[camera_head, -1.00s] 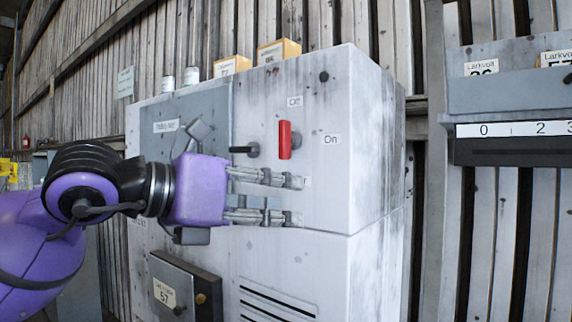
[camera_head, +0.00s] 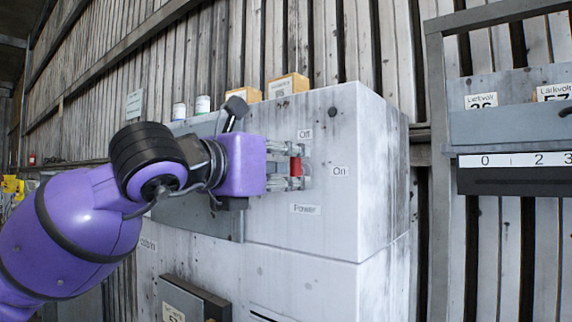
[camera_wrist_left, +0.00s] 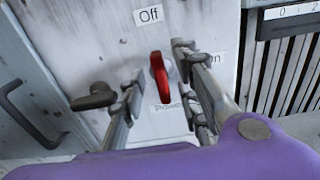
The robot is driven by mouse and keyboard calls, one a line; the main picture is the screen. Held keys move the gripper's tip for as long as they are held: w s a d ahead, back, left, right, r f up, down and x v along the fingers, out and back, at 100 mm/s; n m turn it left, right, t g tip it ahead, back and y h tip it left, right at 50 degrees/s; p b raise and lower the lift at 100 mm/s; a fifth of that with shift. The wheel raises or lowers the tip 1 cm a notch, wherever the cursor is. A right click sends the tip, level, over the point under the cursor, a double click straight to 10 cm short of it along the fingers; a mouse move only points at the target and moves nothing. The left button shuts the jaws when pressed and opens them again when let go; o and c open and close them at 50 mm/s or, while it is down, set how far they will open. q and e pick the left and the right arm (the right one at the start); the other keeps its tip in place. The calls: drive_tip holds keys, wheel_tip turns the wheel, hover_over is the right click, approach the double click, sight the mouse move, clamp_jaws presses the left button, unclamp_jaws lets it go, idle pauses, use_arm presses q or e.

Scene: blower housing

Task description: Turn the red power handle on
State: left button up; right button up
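The red power handle (camera_head: 295,167) is on the front of the white cabinet (camera_head: 343,230). It also shows in the left wrist view (camera_wrist_left: 160,72), upright and slightly tilted, just below the "Off" label (camera_wrist_left: 149,15). The "On" label (camera_head: 339,171) is to its right and the "Power" label (camera_head: 305,209) below it. My left gripper (camera_head: 297,165) is at the handle, with its fingers on either side. In the left wrist view the fingers (camera_wrist_left: 160,80) stand apart, with gaps beside the handle. The right gripper is not in view.
A dark knob (camera_wrist_left: 94,97) sits left of the handle. Yellow boxes (camera_head: 288,86) and small cans (camera_head: 203,104) stand on top of the cabinet. A grey shelf unit (camera_head: 510,125) is at the right.

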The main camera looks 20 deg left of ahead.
use_arm(q)
drive_tip(key=c, duration=0.7)
clamp_jaws()
